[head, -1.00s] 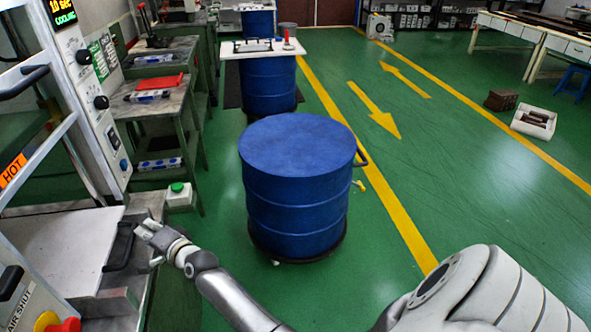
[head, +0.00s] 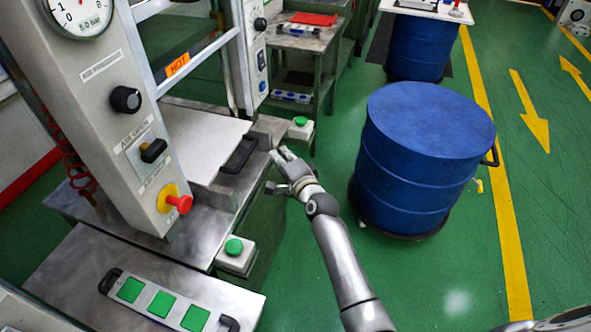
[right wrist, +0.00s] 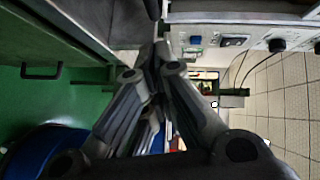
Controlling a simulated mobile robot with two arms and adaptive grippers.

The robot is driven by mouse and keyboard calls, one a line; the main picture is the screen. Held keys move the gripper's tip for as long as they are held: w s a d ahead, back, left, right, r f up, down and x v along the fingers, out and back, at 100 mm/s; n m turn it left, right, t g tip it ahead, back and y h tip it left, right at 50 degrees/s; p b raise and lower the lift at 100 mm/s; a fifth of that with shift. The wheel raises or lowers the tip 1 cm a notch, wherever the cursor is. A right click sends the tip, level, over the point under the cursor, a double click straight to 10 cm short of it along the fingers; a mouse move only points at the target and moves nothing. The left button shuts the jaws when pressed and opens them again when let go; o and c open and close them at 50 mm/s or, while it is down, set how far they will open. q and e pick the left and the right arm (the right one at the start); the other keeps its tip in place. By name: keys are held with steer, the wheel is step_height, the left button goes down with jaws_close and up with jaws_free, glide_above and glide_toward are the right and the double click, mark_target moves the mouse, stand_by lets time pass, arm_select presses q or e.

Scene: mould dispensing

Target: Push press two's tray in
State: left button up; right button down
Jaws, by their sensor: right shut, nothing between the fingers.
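The press (head: 105,90) stands at the left of the head view, with a gauge, knobs and a red button. Its tray (head: 200,130) is a pale flat plate, partly out at the front, with a black handle (head: 238,157) on its front edge. I cannot read a press number. My right gripper (head: 276,157) is shut and empty, just in front of the handle, its fingertips pointing at it. I cannot tell whether they touch. In the right wrist view the shut fingers (right wrist: 155,60) cover the middle, and the handle cannot be made out. My left gripper is not in view.
A blue drum (head: 425,150) stands right of my right arm. Green-button boxes (head: 236,254) (head: 299,127) flank the press front. A holder with green squares (head: 165,306) lies on a bench at lower left.

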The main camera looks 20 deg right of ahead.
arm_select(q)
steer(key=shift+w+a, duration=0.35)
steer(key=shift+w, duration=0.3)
arm_select(e)
steer(key=f+v, duration=0.1)
steer(key=v, duration=0.6)
steer(key=shift+r, duration=0.45)
